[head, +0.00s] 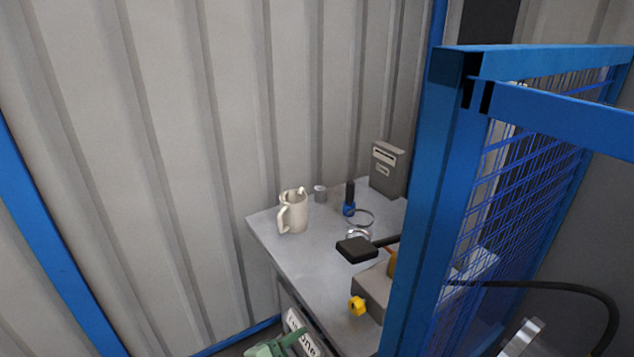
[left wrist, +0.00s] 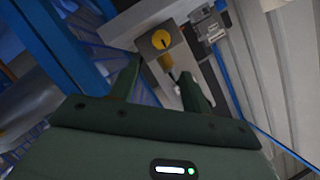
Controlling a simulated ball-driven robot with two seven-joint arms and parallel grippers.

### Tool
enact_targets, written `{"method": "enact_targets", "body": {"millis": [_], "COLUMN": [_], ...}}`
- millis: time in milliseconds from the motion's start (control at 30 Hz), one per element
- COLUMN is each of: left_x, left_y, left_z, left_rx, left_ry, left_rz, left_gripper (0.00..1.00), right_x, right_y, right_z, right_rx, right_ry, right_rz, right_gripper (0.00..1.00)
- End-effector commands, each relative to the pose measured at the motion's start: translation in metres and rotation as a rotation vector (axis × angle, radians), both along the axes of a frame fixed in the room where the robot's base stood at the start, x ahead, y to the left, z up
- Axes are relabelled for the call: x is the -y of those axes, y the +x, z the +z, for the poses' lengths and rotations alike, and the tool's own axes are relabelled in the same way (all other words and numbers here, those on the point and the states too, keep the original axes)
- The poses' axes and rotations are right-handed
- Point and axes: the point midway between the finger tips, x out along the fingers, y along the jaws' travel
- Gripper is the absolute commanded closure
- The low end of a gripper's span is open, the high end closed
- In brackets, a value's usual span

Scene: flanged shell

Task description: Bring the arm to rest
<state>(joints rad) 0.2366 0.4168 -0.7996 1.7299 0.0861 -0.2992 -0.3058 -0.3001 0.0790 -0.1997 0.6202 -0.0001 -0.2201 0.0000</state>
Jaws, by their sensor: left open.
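My left gripper (left wrist: 160,82) is open in the left wrist view, its two dark green fingers apart. A grey box with a round yellow knob (left wrist: 161,40) shows beyond the fingertips. I see no object held between the fingers. In the head view, a green part of my left arm or gripper (head: 272,347) shows at the bottom edge, low beside the metal table (head: 325,285). Most of that arm is cut off by the frame. My right gripper is not in view.
A blue mesh-panel frame (head: 440,170) stands at right. A corrugated wall (head: 160,150) closes the back.

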Motion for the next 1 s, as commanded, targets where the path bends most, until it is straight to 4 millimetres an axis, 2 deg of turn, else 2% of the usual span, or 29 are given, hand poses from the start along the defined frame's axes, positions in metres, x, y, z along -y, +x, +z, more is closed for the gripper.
{"method": "enact_targets", "body": {"millis": [133, 200, 267, 300, 367, 400, 467, 500, 567, 667, 700, 767, 833, 900, 1000], "left_x": [-0.044, -0.073, -0.097, -0.113, -0.135, -0.148, -0.166, -0.178, -0.192, -0.211, -0.218, -0.225, -0.230, -0.233, -0.232], "left_y": [0.020, 0.021, 0.014, 0.006, -0.010, -0.025, -0.049, -0.067, -0.098, -0.156, -0.181, -0.220, -0.268, -0.315, -0.375], "left_z": [-0.055, -0.095, -0.131, -0.154, -0.188, -0.210, -0.240, -0.259, -0.286, -0.325, -0.339, -0.357, -0.374, -0.386, -0.396], "left_rx": [-0.119, -0.208, -0.289, -0.343, -0.423, -0.475, -0.553, -0.603, -0.680, -0.805, -0.853, -0.925, -1.009, -1.088, -1.186], "left_ry": [0.019, 0.021, 0.023, 0.024, 0.026, 0.030, 0.033, 0.037, 0.042, 0.055, 0.063, 0.074, 0.088, 0.104, 0.125], "left_rz": [0.129, 0.217, 0.295, 0.346, 0.417, 0.462, 0.528, 0.569, 0.629, 0.720, 0.752, 0.800, 0.849, 0.893, 0.939], "left_gripper": [0.52, 0.52, 0.52, 0.52, 0.52, 0.52, 0.52, 0.52, 0.52, 0.52, 0.52, 0.52, 0.52, 0.52, 0.52], "right_x": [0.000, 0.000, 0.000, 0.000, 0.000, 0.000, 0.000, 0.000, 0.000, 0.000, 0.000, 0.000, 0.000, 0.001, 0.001], "right_y": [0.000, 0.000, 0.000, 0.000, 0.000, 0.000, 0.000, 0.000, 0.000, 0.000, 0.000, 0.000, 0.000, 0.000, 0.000], "right_z": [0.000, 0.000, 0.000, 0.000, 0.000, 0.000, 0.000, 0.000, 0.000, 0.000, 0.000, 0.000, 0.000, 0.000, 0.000], "right_rx": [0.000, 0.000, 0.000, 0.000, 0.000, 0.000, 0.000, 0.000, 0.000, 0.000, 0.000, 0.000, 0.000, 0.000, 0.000], "right_ry": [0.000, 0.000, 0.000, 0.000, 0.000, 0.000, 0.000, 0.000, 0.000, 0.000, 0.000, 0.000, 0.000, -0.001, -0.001], "right_rz": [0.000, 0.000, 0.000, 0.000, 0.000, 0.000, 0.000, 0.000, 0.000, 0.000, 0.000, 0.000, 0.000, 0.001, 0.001], "right_gripper": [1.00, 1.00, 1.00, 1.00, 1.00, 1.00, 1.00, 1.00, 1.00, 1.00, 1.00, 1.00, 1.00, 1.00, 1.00]}}
